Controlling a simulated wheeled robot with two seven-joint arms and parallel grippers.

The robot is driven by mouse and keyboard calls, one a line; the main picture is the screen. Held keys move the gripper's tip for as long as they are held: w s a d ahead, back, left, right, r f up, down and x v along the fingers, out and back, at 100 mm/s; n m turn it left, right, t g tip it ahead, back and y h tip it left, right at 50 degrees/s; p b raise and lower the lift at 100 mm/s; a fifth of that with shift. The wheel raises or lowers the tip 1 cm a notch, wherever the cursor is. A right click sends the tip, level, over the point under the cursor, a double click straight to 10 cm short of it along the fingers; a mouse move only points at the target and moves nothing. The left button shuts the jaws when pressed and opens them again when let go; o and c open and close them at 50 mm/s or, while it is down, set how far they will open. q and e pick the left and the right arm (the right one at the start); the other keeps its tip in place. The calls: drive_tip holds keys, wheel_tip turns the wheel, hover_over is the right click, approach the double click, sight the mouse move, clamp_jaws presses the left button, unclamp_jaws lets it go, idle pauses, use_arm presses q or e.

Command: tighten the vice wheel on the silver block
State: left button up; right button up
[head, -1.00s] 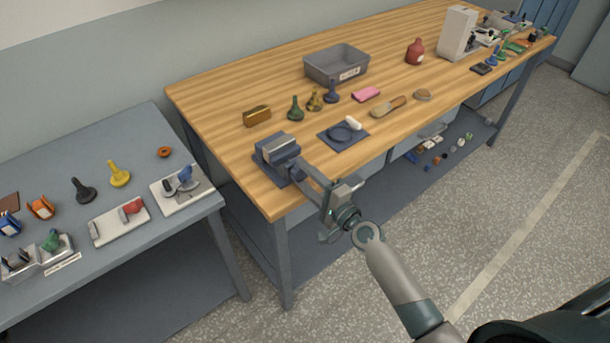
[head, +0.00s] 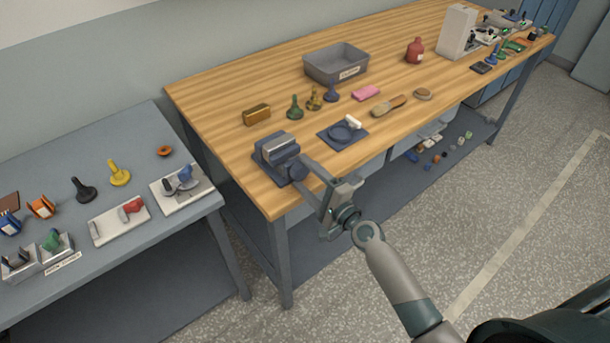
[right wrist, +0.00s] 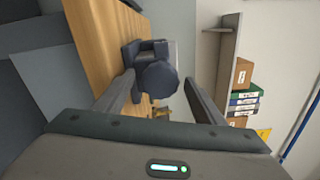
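A dark blue vice (head: 268,157) stands on a dark base plate at the near left corner of the wooden bench. The silver block (head: 279,145) sits between its jaws; I cannot tell how tightly. The vice wheel (head: 295,170) is a dark blue knob on the vice's right side, and it also shows in the right wrist view (right wrist: 158,80). My right gripper (head: 301,173) is open, with one finger on either side of the wheel. In the right wrist view a gap shows between the wheel and the right finger; contact on the left is unclear. My left gripper is not in view.
On the wooden bench (head: 230,95) are a brass-coloured block (head: 257,114), several small knobbed pieces, a grey bin (head: 337,64) and a dark square mat (head: 335,142) right of the vice. A lower grey table (head: 140,150) with several tools stands at left.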

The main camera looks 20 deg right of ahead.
drive_tip(key=b+v, duration=0.5)
drive_tip(key=v, duration=1.2)
drive_tip(key=shift+s, duration=0.2)
drive_tip(key=shift+d, duration=0.1)
drive_tip(key=s+d+f+n+g+h, duration=0.1)
drive_tip(key=s+f+n+g, duration=0.15)
drive_tip(key=f, duration=0.95)
drive_tip(key=s+d+f+n+g+h, duration=0.1)
drive_tip(key=s+f+n+g+h, duration=0.15)
drive_tip(key=f, duration=1.05)
drive_tip(key=s+d+f+n+g+h, duration=0.1)
drive_tip(key=s+f+n+g, duration=0.15)
drive_tip(key=f, duration=0.95)
drive_tip(key=s+a+f+n+g, duration=0.1)
drive_tip(key=s+f+n, duration=0.3)
drive_tip(key=s+f, duration=0.4)
drive_tip(key=s+a+f+n+g+h, duration=0.1)
drive_tip(key=s+f+n+g, duration=0.3)
drive_tip(key=s+f, duration=0.4)
drive_tip(key=s+a+f+n+g, duration=0.1)
drive_tip(key=s+f+n+g, duration=0.2)
drive_tip(key=s+f, duration=0.6)
drive_tip(key=s+n, duration=0.1)
drive_tip(key=s, duration=0.8)
drive_tip(key=shift+h+b, duration=0.35)
